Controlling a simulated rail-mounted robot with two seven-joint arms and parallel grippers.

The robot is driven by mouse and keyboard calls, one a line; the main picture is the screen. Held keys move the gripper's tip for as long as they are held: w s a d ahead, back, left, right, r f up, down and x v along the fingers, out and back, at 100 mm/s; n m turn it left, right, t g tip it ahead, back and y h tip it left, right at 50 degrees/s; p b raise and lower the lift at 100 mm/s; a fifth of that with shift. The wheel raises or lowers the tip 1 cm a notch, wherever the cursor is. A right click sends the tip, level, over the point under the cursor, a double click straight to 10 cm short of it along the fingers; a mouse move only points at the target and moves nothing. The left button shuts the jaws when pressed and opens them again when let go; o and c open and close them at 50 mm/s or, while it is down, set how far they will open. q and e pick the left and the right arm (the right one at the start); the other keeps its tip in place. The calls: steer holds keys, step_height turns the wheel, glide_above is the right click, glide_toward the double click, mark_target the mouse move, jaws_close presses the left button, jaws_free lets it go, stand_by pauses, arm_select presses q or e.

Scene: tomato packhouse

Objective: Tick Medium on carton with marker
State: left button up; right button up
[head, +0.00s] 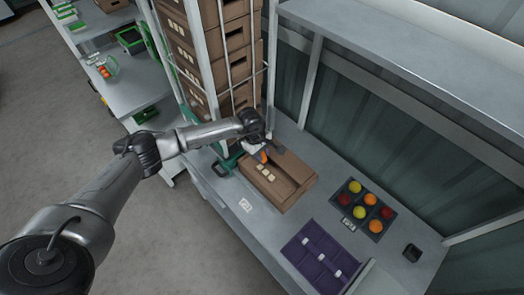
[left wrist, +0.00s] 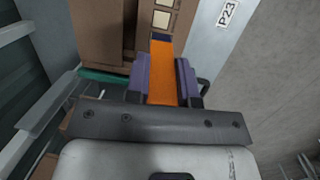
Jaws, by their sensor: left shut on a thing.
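The brown carton (head: 286,198) sits on the grey bench, with a row of pale tick squares (head: 266,173) on its near side. In the left wrist view the carton (left wrist: 95,25) and its pale squares (left wrist: 162,18) are at the top. My left gripper (head: 260,150) is at the carton's far left end. It is shut on the orange marker (head: 263,157). In the left wrist view the marker (left wrist: 162,70) stands between the purple finger pads and points at the squares. Its tip is not clear, so I cannot tell whether it touches the carton. My right gripper is not in view.
A dark tray (head: 346,188) with several red, orange and yellow tomatoes lies right of the carton. A purple tray (head: 312,257) is at the front, and a small dark block (head: 411,252) stands at right. Stacked cartons (head: 205,50) in a rack rise behind my left gripper.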

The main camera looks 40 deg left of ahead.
mark_target(264, 163)
arm_select(q)
steer(key=shift+f+b, duration=1.25)
steer(key=shift+f, duration=1.45)
steer(key=shift+b, duration=0.45)
steer(key=shift+d, duration=0.1)
steer(key=shift+f, duration=0.25)
steer(key=shift+f+b, duration=0.2)
steer(key=shift+b, duration=0.25)
steer(key=shift+w+d+b, duration=0.3)
steer(key=shift+w+d, duration=0.1)
